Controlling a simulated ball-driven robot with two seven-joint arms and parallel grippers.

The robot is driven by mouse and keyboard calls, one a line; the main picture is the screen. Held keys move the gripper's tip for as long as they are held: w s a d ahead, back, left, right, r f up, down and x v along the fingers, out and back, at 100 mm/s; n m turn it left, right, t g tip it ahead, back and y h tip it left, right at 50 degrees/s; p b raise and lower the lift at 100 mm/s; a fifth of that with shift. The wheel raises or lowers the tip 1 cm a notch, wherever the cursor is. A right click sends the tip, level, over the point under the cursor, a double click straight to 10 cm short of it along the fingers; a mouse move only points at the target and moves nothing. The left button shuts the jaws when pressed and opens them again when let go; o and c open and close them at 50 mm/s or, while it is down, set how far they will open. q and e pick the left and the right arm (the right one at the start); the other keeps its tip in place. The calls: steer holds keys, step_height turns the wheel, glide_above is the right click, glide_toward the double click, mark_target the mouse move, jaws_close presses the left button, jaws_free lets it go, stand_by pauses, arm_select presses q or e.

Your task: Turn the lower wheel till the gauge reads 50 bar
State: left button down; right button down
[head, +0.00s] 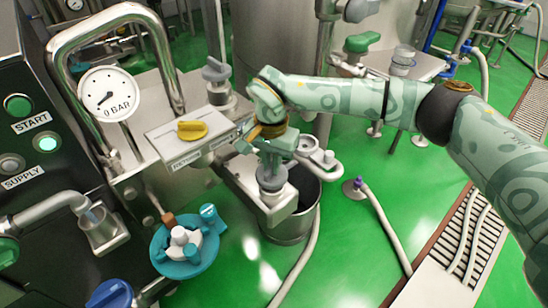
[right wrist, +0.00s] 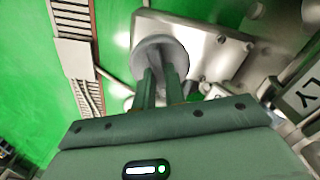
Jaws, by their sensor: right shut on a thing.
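The lower wheel (head: 272,178) is a grey knob on a metal block below the yellow-switch panel. My right gripper (head: 272,158) is over it from above, with its fingers shut on the wheel. In the right wrist view the two fingers (right wrist: 162,75) reach the round grey wheel (right wrist: 160,47), and part of its face is hidden behind them. The round white gauge (head: 108,93) at the upper left has its needle pointing down-left and reads "0 BAR". My left gripper is not in view.
Another grey wheel (head: 215,70) stands higher up behind the panel with a yellow switch (head: 192,130). A bent metal pipe (head: 60,75) runs around the gauge. A steel bucket (head: 307,212) is under the block. A teal fitting (head: 180,262) is at lower left.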

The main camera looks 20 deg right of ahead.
mark_target(271, 165)
steer(key=m+p, duration=0.2)
steer(key=m, duration=0.1)
steer(key=shift+r+p, duration=0.2)
steer(key=shift+p, duration=0.15)
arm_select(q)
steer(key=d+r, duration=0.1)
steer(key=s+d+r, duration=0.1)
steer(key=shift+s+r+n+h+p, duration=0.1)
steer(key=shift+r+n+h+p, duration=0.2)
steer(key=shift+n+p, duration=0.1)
arm_select(e)
steer(key=shift+f+m, duration=0.15)
steer(key=shift+m, duration=0.65)
steer(key=c, duration=1.5)
jaws_free()
steer(key=shift+o, duration=0.2)
